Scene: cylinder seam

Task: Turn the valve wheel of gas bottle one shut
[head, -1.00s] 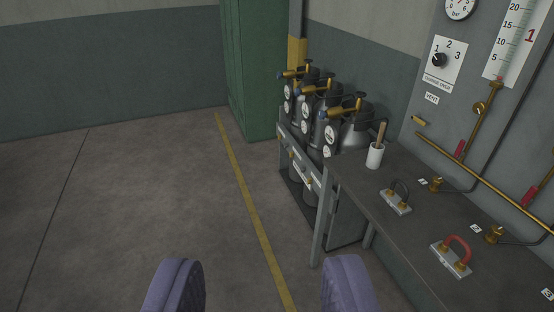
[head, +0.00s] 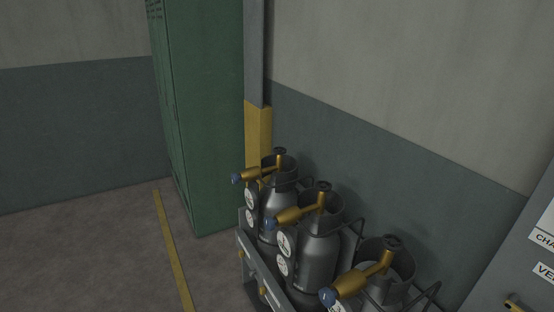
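Three grey gas bottles stand in a row in a rack: a far one (head: 277,203), a middle one (head: 318,262) and a near one (head: 402,287) cut by the bottom edge. Each has a brass valve with a small dark wheel on top: far wheel (head: 281,150), middle wheel (head: 324,186), near wheel (head: 393,242). Brass regulators with blue knobs point left, with round white gauges beside the far and middle ones. I cannot read which bottle is number one. My gripper is out of view, and nothing touches the wheels.
A green locker (head: 205,120) stands behind the rack (head: 245,262), beside a grey and yellow post (head: 258,130). The wall is close on the right of the bottles. A grey panel (head: 515,255) is at the right edge. The floor left of the yellow line (head: 172,250) is clear.

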